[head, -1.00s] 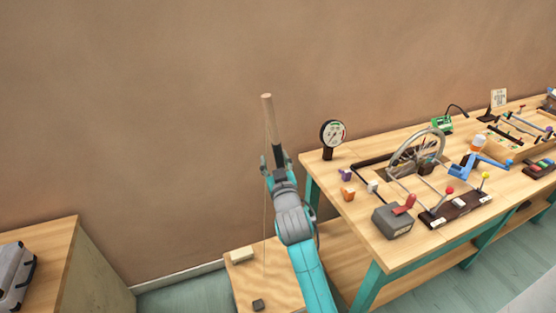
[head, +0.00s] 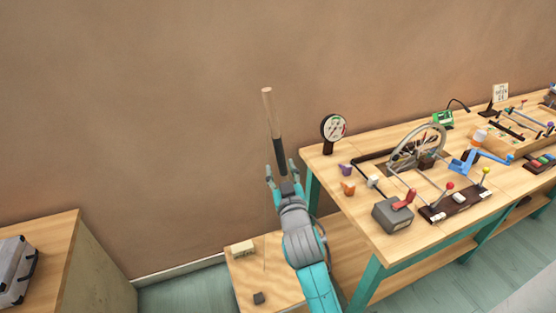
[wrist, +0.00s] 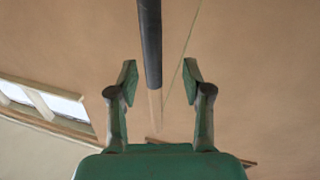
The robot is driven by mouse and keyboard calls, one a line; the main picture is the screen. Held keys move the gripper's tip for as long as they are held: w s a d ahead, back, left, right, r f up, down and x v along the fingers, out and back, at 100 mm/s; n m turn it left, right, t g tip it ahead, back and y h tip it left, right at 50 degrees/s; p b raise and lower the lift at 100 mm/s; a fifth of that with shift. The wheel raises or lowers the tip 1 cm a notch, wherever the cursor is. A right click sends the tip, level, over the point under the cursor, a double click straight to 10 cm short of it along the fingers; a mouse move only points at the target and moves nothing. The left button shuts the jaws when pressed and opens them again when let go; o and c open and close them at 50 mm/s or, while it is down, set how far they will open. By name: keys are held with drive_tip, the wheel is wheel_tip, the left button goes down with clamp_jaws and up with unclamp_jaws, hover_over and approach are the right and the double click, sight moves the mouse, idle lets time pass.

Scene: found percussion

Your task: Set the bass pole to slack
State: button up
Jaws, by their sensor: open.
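The bass pole (head: 272,120) is a pale wooden rod with a black grip (head: 279,156) at its lower part. It stands nearly upright, leaning a little, its top to the left. My gripper (head: 281,170) is open at the lower end of the black grip, in front of it. In the wrist view the pole (wrist: 150,45) runs down from the top edge towards the space between my open fingers (wrist: 159,76), touching neither in the picture. A thin cord (wrist: 182,60) runs beside it. My gripper and arm hide the pole's lower part in the head view.
A low wooden box (head: 238,287) stands below, with a pale block (head: 243,249) and a small dark block (head: 258,298) on it. To the right is a workbench (head: 345,232) with a round gauge (head: 333,128), a spoked wheel and levers. Bare wall lies left.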

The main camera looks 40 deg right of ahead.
drive_tip(key=shift+v, duration=2.65)
drive_tip(key=shift+f, duration=0.1)
drive_tip(key=s+a+f+n+y, duration=0.3)
drive_tip(key=s+a+f+y, duration=0.3)
drive_tip(key=s+a+f, duration=0.8)
drive_tip(key=s+a+g+y, duration=0.1)
drive_tip(key=s+a+y, duration=0.2)
drive_tip(key=s, duration=1.9)
drive_tip(key=shift+s+a+n, duration=0.2)
drive_tip(key=shift+s+n, duration=0.1)
drive_tip(key=shift+s, duration=0.1)
